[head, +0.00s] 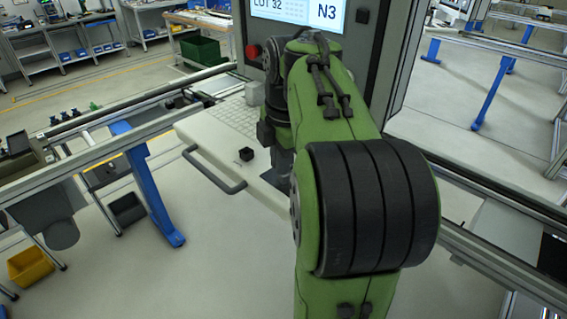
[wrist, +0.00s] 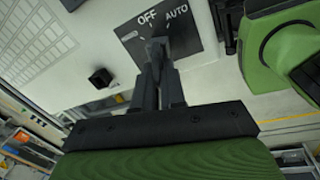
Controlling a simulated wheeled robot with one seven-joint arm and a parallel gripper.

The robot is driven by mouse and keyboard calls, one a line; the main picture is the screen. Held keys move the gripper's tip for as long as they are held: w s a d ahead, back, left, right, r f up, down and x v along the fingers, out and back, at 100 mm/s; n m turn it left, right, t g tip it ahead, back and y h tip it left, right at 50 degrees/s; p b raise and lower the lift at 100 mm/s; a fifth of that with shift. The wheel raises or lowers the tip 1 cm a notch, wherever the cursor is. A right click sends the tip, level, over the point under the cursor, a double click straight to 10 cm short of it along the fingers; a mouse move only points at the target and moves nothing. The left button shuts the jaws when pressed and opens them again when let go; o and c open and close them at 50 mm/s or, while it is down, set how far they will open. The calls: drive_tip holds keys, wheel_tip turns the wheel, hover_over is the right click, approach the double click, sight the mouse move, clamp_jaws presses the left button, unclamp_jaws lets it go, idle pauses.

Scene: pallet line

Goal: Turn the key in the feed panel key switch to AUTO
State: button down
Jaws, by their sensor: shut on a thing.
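In the wrist view my gripper (wrist: 158,62) is shut at the dark key switch plate (wrist: 188,36) of the feed panel, on the key of the switch. The key is almost wholly hidden between the fingertips, so I cannot tell which mark it points to. White OFF and AUTO labels show on the plate just beyond the fingertips, AUTO to the right of OFF. In the head view the pale feed panel (head: 208,137) is partly behind my green arm, which hides the gripper, key and switch.
A small black block-shaped part (wrist: 101,78) stands on the panel left of my fingers. A dark handle bar (head: 212,174) runs along the panel's front edge. A screen (head: 290,10) and a red button (head: 254,51) are behind. A blue-legged frame (head: 150,190) stands to the left.

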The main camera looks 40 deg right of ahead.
drive_tip(key=m, duration=0.1)
drive_tip(key=m+b, duration=0.1)
drive_tip(key=shift+w+a+f+m, duration=0.1)
drive_tip(key=shift+w+m, duration=0.2)
drive_tip(key=shift+m, duration=0.1)
drive_tip(key=shift+w+r+m+h+p, duration=0.1)
drive_tip(key=shift+r+m+h+p, duration=0.1)
drive_tip(key=shift+m+h+p, duration=0.5)
drive_tip(key=c, duration=1.1)
unclamp_jaws()
drive_tip(key=shift+w+f+m+y, duration=0.2)
drive_tip(key=shift+m+y, duration=0.1)
drive_tip(key=shift+s, duration=0.15)
drive_tip(key=o, duration=0.5)
drive_tip(key=shift+c, duration=0.2)
drive_tip(key=shift+r, duration=0.15)
drive_tip(key=shift+r+p, duration=3.45)
drive_tip(key=shift+p, duration=0.2)
